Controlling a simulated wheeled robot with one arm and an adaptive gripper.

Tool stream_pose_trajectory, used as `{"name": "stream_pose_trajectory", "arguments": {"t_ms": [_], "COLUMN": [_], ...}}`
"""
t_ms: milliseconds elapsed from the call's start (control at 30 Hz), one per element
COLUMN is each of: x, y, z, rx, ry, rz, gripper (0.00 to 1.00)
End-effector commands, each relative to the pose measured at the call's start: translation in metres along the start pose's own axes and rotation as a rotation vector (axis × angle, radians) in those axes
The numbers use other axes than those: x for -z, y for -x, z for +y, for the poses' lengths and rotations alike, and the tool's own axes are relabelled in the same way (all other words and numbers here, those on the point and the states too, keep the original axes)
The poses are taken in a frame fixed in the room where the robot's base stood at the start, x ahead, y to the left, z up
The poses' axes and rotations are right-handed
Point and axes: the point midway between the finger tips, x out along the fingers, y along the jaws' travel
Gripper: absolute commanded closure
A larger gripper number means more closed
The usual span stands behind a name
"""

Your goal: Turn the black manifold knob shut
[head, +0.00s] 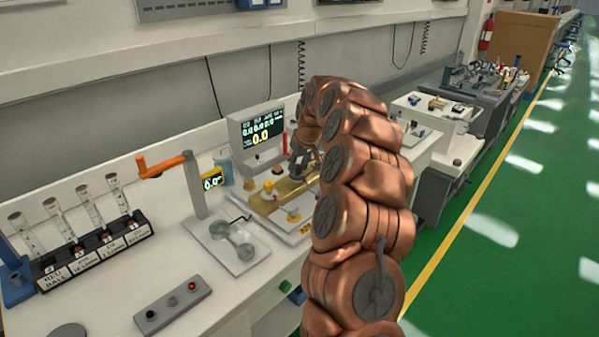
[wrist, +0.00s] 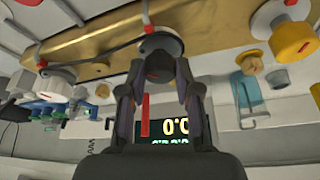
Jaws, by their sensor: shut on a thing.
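The black manifold knob (wrist: 160,62) sits on the brass manifold block (wrist: 215,30) in the wrist view. My gripper (wrist: 160,80) has one finger on each side of the knob and is shut on it. In the head view the brass manifold (head: 265,203) lies on the bench, and my gripper (head: 303,160) is at its far right part. The black knob is hidden there behind my gripper and arm.
A monitor (head: 258,135) stands behind the manifold. Yellow knobs, an orange-armed post (head: 193,185) and a small gauge (head: 212,179) are to the left. Labelled flow tubes (head: 95,250) stand at far left. The green floor on the right is clear.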

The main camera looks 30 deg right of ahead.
Motion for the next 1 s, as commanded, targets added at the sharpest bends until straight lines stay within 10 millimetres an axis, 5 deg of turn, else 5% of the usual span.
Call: {"name": "stream_pose_trajectory", "arguments": {"t_ms": [600, 1000], "x": [0.0015, 0.0023], "y": [-0.0027, -0.0011], "z": [-0.0021, -0.0040], "rx": [-0.207, -0.268], "ry": [-0.496, -0.648], "rz": [0.007, 0.003], "gripper": [1.00, 1.00]}}
